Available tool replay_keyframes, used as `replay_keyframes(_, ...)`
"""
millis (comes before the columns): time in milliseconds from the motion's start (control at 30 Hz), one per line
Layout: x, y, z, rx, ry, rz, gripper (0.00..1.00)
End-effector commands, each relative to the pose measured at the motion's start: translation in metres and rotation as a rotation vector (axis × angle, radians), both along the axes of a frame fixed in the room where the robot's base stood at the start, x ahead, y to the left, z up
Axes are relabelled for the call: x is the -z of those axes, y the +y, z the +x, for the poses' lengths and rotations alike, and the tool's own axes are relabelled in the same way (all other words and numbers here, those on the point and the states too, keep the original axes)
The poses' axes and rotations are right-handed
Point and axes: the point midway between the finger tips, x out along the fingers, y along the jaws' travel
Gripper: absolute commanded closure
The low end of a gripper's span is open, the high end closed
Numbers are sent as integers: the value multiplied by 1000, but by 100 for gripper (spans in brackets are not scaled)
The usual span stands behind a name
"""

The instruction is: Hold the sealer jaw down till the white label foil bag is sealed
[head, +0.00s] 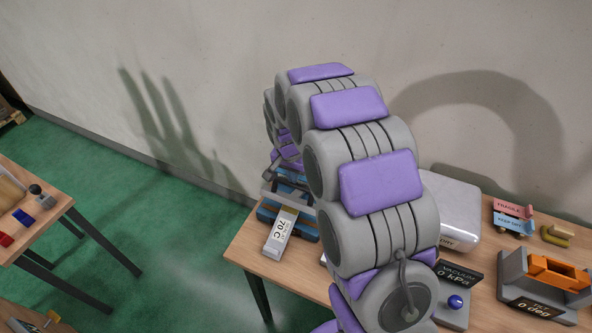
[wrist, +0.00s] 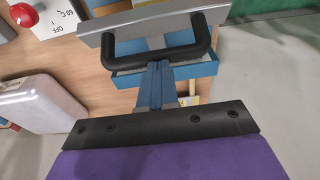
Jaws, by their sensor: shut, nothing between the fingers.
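The blue sealer (head: 268,214) stands at the left end of the table, partly hidden by my arm. A pale bag with a white label reading 70 C (head: 280,233) lies at its front. In the wrist view, the sealer's grey jaw bar (wrist: 110,34) carries a black U-shaped handle (wrist: 185,58) above the blue base (wrist: 200,68). My gripper (wrist: 160,66) is shut and empty, its fingertips at the handle's crossbar. I cannot tell whether they touch it, or whether the jaw is fully down. The bag is not clear in the wrist view.
A panel reading 60 C and OFF (wrist: 62,20) stands beside a red knob (wrist: 22,15). A silver box (head: 455,205), a vacuum display (head: 460,277) and an orange tilt fixture (head: 555,275) fill the table's right. Another table (head: 30,215) stands left across green floor.

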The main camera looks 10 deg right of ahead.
Motion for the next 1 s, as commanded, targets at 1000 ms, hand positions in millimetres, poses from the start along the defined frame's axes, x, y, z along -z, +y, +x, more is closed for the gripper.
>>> replay_keyframes(1000, 51, 32, -46, 0, -391, -284, 100)
